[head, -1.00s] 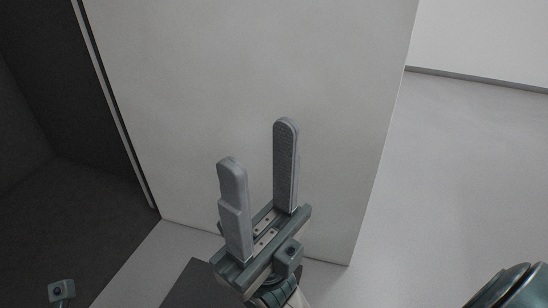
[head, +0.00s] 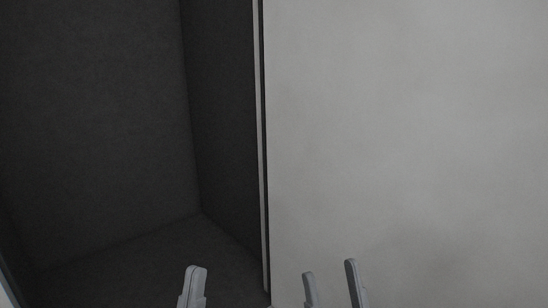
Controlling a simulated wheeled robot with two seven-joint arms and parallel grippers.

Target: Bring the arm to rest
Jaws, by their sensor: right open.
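My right gripper (head: 330,277) shows at the bottom edge of the head view, right of the middle. Its two grey fingers point up with a gap between them, and nothing is held in that gap. My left gripper (head: 193,286) shows further left at the bottom edge. Only a grey fingertip part of it is in view, so its opening cannot be judged. Both arms and the gripper bodies are below the picture. No sherds are in view.
A large pale panel (head: 410,130) fills the right half, behind my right gripper. To its left is a dark, open recess (head: 100,120) with a dark floor (head: 150,262). The panel's narrow upright edge (head: 262,150) divides them.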

